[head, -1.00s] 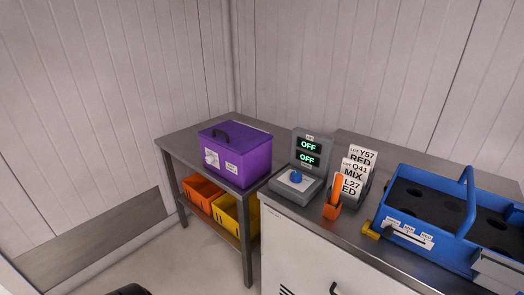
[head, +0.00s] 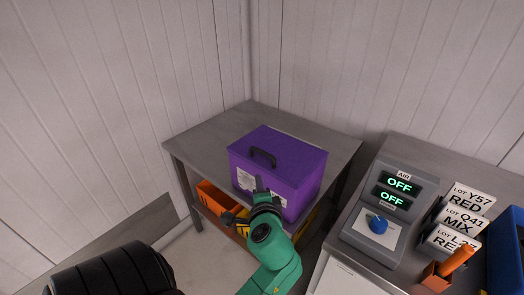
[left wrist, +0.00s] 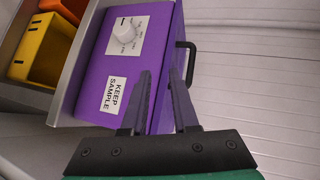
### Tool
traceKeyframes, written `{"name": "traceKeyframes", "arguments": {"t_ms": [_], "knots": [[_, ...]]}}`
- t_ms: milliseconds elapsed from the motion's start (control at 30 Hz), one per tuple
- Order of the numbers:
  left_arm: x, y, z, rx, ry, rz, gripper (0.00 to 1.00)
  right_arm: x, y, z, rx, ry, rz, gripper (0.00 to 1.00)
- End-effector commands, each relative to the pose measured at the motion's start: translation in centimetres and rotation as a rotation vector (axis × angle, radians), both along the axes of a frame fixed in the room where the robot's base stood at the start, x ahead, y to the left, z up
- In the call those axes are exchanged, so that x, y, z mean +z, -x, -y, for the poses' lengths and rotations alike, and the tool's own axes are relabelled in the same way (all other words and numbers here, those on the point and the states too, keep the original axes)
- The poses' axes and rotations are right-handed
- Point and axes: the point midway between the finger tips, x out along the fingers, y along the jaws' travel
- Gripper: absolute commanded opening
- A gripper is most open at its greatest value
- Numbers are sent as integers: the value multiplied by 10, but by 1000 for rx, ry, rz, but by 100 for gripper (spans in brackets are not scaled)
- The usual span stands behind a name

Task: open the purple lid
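The purple box (head: 300,196) stands on the grey side table, with its purple lid (head: 290,150) lying shut on top. A black handle (head: 263,157) rises from the lid. My left gripper (head: 259,184) is in front of the box, below the handle in the picture. In the left wrist view, the two fingers (left wrist: 160,74) are apart with nothing held between them. The box front (left wrist: 97,62) lies beyond the fingers, and the handle (left wrist: 193,62) stands out just right of the fingertips. I cannot tell whether a finger touches the box. My right gripper is out of view.
Orange (head: 215,200) and yellow (left wrist: 45,57) bins sit on the lower shelf. At right, the counter bears a grey control unit (head: 405,178) reading OFF, and lot cards (head: 462,220).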

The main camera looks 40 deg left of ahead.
Motion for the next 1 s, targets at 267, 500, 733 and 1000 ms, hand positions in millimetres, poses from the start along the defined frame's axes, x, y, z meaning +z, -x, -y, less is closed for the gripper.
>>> {"name": "traceKeyframes", "arguments": {"t_ms": [267, 500, 733, 1000], "knots": [[41, -25, 6, -51, -280, -17, 28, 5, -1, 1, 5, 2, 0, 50], [36, -64, -37, -48, -276, -16, 28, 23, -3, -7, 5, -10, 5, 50], [27, -102, -78, -48, -274, -16, 28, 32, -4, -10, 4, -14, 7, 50], [21, -115, -92, -48, -270, -16, 28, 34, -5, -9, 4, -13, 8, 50]]}}
